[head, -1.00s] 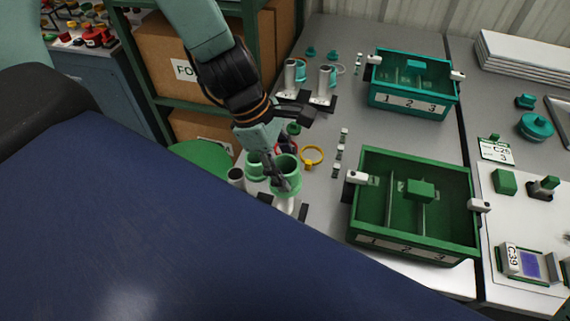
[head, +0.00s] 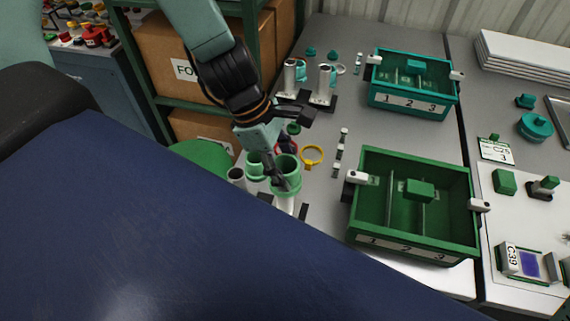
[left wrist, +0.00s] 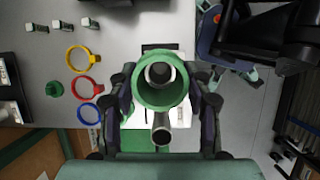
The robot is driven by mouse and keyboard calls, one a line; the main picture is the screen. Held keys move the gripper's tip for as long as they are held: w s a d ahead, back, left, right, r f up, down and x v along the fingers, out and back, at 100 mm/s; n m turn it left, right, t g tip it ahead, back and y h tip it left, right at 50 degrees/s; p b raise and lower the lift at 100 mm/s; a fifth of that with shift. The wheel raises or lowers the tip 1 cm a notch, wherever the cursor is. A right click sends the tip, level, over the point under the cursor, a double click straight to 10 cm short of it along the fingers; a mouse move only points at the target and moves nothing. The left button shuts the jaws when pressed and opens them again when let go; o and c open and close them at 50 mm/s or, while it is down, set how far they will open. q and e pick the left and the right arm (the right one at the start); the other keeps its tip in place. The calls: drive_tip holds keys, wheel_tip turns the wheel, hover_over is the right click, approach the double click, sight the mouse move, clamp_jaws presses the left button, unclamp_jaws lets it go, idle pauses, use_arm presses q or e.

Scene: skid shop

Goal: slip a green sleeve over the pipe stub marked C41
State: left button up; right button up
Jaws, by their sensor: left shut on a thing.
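My left gripper (head: 280,177) is shut on a green sleeve (head: 287,164), a wide open ring. In the left wrist view the sleeve (left wrist: 143,92) sits between the two fingers, and a grey pipe stub (left wrist: 160,73) shows inside its opening. In the head view a pale stub (head: 284,204) shows directly below the sleeve. I cannot tell how far the sleeve is around it. A bare grey stub (head: 236,175) stands to the left. It seems to be the one just below the sleeve in the left wrist view (left wrist: 161,135). No C41 mark is readable.
Another green ring-shaped piece (head: 255,168) is close left of the held sleeve. A yellow ring (head: 312,155) lies to the right. A green divided bin (head: 414,247) and a teal bin (head: 411,101) stand further right. Two stubs (head: 324,85) stand at the back.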

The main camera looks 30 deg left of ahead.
use_arm(q)
drive_tip(key=shift+f+b, duration=0.55)
drive_tip(key=shift+f, duration=0.15)
drive_tip(key=shift+f+b, duration=0.3)
drive_tip(key=shift+f, duration=0.1)
idle(0.6)
drive_tip(key=shift+f+b, duration=0.35)
drive_tip(key=shift+b, duration=0.1)
drive_tip(key=shift+f+b, duration=1.05)
drive_tip(key=shift+f, duration=0.15)
idle(0.8)
drive_tip(key=o, duration=0.9)
drive_tip(key=o, duration=0.4)
